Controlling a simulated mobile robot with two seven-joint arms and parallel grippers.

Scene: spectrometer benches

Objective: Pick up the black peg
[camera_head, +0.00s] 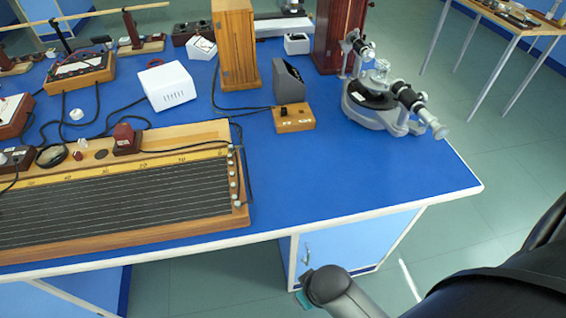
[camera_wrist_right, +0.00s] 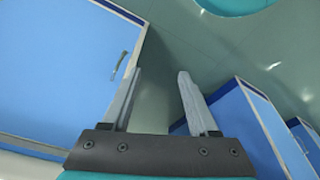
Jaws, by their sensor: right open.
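I cannot make out the black peg for certain in either view. On the wooden board with dark parallel wires (camera_head: 120,202), a small dark round piece (camera_head: 101,154) lies near the upper edge, but I cannot tell whether it is a peg. In the right wrist view my right gripper (camera_wrist_right: 160,72) is open, with nothing between its fingers. It points toward floor and blue cabinets, away from the bench top. In the head view my right arm is at the lower right, below the bench's front edge. My left gripper is not in view.
The blue bench top (camera_head: 350,190) is clear at its front right. A grey spectrometer (camera_head: 385,105) stands near the right edge. A wooden box with knobs (camera_head: 294,118), a white box (camera_head: 167,86) and loose cables lie behind the board. A blue cabinet (camera_wrist_right: 60,70) is beside my right gripper.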

